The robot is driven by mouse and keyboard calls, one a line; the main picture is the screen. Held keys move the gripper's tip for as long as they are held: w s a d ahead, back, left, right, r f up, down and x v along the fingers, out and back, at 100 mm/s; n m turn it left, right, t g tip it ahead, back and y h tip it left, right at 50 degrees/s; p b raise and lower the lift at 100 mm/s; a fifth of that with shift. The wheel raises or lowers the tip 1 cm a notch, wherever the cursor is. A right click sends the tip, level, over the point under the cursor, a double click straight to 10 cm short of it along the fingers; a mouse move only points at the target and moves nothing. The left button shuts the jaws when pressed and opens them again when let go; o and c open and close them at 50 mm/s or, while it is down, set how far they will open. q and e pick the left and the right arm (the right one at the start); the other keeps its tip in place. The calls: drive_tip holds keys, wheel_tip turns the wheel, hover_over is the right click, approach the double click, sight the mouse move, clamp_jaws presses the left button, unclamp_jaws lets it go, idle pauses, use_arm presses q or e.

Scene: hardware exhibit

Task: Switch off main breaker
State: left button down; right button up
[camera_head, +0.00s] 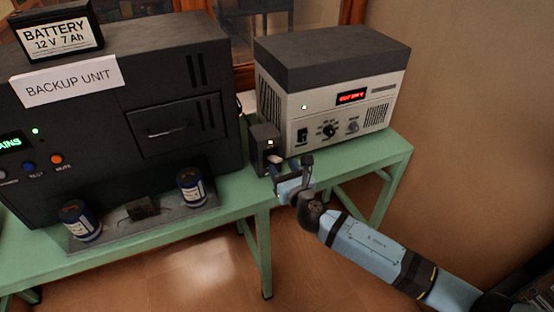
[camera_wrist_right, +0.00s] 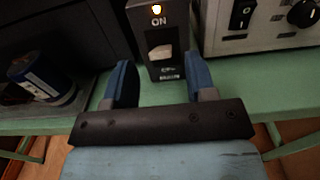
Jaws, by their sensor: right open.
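A small dark box (camera_head: 262,139) stands on the green bench between the two large units. I take it to be the main breaker. My right gripper (camera_head: 290,168) is in front of the box. In the wrist view its two blue fingers (camera_wrist_right: 160,82) are apart, one at each side of the box's lower front, with nothing held. Whether they touch the box I cannot tell. My left gripper is not in view.
The black backup unit (camera_head: 75,105) with a battery (camera_head: 58,32) on top stands left of the box. A grey-white power unit (camera_head: 285,105) with a red display stands right. Blue cans (camera_head: 191,187) sit on a tray at the front of the green bench (camera_head: 236,199).

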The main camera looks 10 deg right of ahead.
sight(277, 159)
drive_tip(key=x, duration=0.3)
drive_tip(key=shift+w+a, duration=0.1)
drive_tip(key=shift+w, duration=0.25)
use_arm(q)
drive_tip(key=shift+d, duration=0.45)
use_arm(e)
drive_tip(key=shift+w+a, duration=0.1)
drive_tip(key=shift+w, duration=0.25)
drive_tip(key=shift+c, duration=0.2)
